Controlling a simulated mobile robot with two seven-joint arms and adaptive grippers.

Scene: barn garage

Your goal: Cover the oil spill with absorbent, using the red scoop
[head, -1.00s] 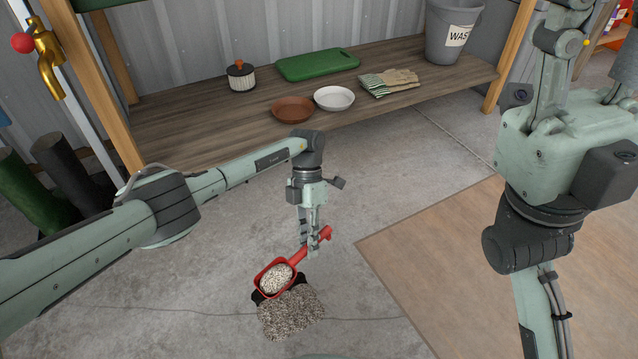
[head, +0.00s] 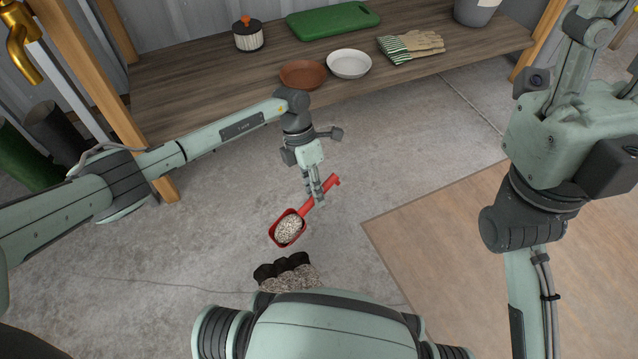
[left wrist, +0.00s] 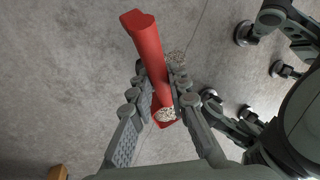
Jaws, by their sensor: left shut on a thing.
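My left gripper (head: 316,190) is shut on the handle of the red scoop (head: 306,209). The scoop's bowl holds pale speckled granules (head: 289,229). In the left wrist view the fingers (left wrist: 165,103) are around the red handle (left wrist: 149,52), with granules showing in the bowl beyond. The black oil spill (head: 284,266) lies on the concrete below the scoop in the head view. Similar granules (head: 292,280) cover part of it, leaving black lobes bare along the far edge. My body hides the near part.
A wooden shelf (head: 190,115) along the wall holds a brown dish (head: 303,74), a white bowl (head: 349,64), gloves (head: 411,46), a green board (head: 333,21) and a lidded pot (head: 248,36). A brown mat (head: 450,260) lies at the right. Dark boots (head: 52,130) stand at the left.

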